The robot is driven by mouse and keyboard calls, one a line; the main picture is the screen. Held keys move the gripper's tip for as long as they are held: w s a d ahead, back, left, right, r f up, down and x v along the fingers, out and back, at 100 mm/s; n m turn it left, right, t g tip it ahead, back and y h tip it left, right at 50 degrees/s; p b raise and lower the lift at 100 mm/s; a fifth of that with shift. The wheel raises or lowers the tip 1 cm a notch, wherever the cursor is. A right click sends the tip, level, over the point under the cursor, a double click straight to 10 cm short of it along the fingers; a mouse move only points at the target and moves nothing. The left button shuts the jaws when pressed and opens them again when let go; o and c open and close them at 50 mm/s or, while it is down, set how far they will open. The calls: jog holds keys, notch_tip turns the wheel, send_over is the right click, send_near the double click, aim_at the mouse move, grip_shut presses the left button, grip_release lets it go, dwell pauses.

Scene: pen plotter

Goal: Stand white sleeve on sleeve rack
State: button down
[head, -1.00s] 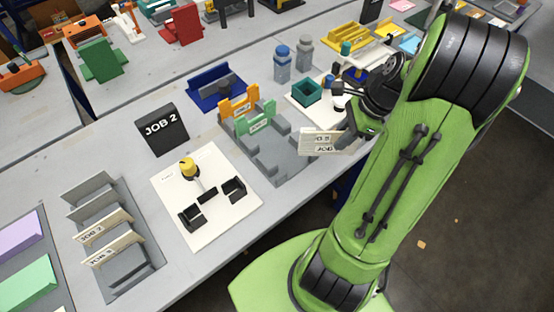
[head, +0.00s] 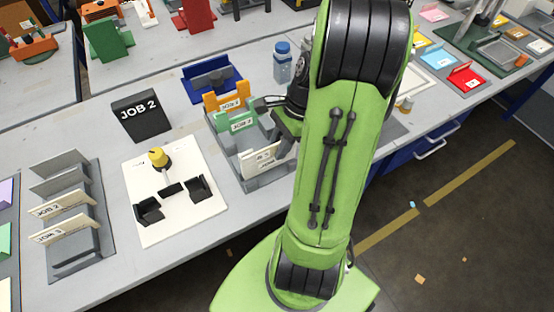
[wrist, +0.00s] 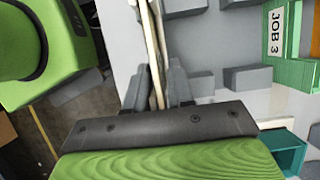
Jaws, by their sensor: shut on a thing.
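The white sleeve (head: 262,161), with a printed label, is upright over the front part of the grey sleeve rack (head: 283,179). The wrist view shows the sleeve (wrist: 153,45) edge-on between my two fingers. My gripper (wrist: 158,88) is shut on it. In the head view my arm hides most of the gripper and the right part of the rack. An orange sleeve (head: 222,102) and a green sleeve (head: 219,119) stand in the rack's rear places. I cannot tell whether the white sleeve's lower edge touches the rack.
A white board (head: 200,222) with black holders and a yellow-topped tool (head: 158,157) lies left of the rack. A black JOB 2 sign (head: 140,113), a blue tray (head: 190,96) and a blue-capped bottle (head: 282,66) stand behind. Another grey rack (head: 88,254) holds cream cards.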

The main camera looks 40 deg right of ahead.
notch_tip(320, 180, down, 4)
jog(key=shift+r+b, duration=0.2)
jog(key=shift+b, duration=0.4)
jog(key=shift+f, duration=0.15)
jog(key=c, duration=1)
grip_release()
